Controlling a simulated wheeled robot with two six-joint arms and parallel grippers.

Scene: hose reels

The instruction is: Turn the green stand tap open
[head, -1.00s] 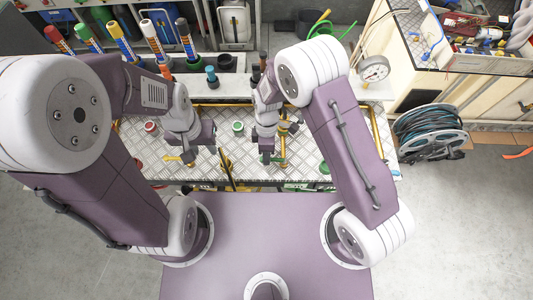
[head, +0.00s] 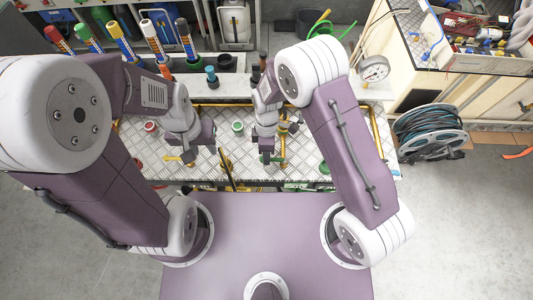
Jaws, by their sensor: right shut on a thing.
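My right gripper (head: 267,156) is low over the metal-plate bench, right of the middle. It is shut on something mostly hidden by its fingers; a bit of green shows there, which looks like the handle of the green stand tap. Yellow pipework (head: 282,160) stands just right of it. My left gripper (head: 203,157) hangs over the bench further left, near a yellow tap handle (head: 172,158); its fingers are too small and dark to tell open from shut.
On the bench (head: 215,140) lie a green round cap (head: 238,127) and a red one (head: 151,126). Another green part (head: 324,168) is at the right. Coloured tubes stand at the back left. A pressure gauge (head: 374,69) and a hose reel (head: 432,132) are to the right.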

